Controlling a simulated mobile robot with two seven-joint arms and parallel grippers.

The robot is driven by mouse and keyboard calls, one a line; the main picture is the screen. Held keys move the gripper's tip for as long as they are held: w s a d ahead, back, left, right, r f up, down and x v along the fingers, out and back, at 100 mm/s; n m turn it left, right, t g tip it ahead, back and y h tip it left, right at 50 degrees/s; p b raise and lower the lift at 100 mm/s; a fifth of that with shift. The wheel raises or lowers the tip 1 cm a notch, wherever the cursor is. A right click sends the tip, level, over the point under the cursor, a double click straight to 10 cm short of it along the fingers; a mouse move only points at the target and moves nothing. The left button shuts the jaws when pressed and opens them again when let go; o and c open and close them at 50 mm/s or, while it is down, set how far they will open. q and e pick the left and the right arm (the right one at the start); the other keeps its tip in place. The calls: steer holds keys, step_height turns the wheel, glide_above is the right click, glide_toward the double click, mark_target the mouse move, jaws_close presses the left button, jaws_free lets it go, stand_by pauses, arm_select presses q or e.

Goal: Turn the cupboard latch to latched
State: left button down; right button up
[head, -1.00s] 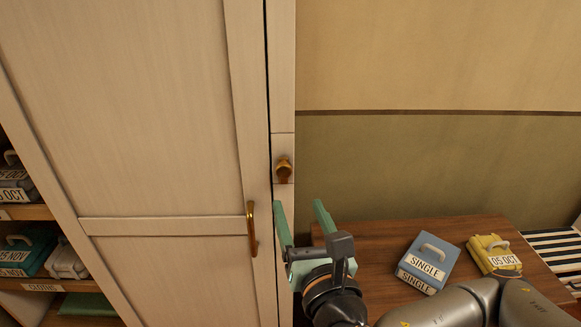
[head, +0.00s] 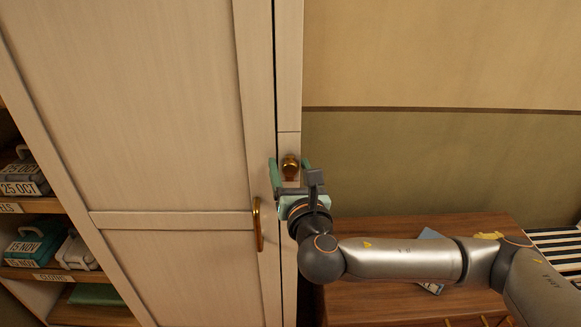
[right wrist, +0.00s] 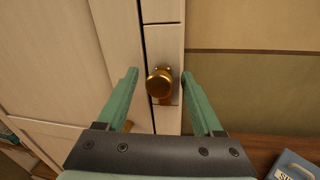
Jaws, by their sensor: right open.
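The brass latch knob (head: 290,166) sits on the narrow frame strip to the right of the cupboard door (head: 150,120). It also shows in the right wrist view (right wrist: 160,84), round and gold on a small plate. My right gripper (head: 291,165) is open, with its green fingers on either side of the knob. In the right wrist view the fingers (right wrist: 160,76) stand apart from the knob, with gaps on both sides. I cannot tell how deep the knob lies between them. My left gripper is not in view.
A brass door handle (head: 258,224) is just left of and below my right gripper. Shelves with labelled cases (head: 30,240) stand at the left. A wooden table (head: 365,302) with a blue case (right wrist: 296,166) is at the lower right. The wall right of the cupboard is clear.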

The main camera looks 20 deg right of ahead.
steer(key=shift+c, duration=0.3)
jaws_close()
steer(key=shift+f, duration=0.1)
stand_by(0.4)
steer(key=m+b, duration=0.2)
steer(key=m, duration=0.2)
steer(key=shift+f+m+t+b, duration=0.15)
steer(key=shift+m+t+b, duration=0.15)
steer(key=shift+b, duration=0.05)
steer(key=m+b, duration=0.1)
steer(key=m, duration=0.2)
steer(key=m+h+b, duration=0.1)
steer(key=m+b, duration=0.1)
steer(key=m, duration=0.2)
steer(key=shift+t+h, duration=0.3)
steer(key=shift+t, duration=0.1)
steer(key=m+h+b, duration=0.1)
steer(key=m, duration=0.2)
steer(key=m+b, duration=0.2)
steer(key=m, duration=0.1)
steer(key=shift+m+h, duration=0.3)
steer(key=shift+h, duration=0.1)
steer(key=shift+m, duration=0.6)
steer(key=shift+r+m, duration=0.2)
steer(key=shift+m, duration=0.2)
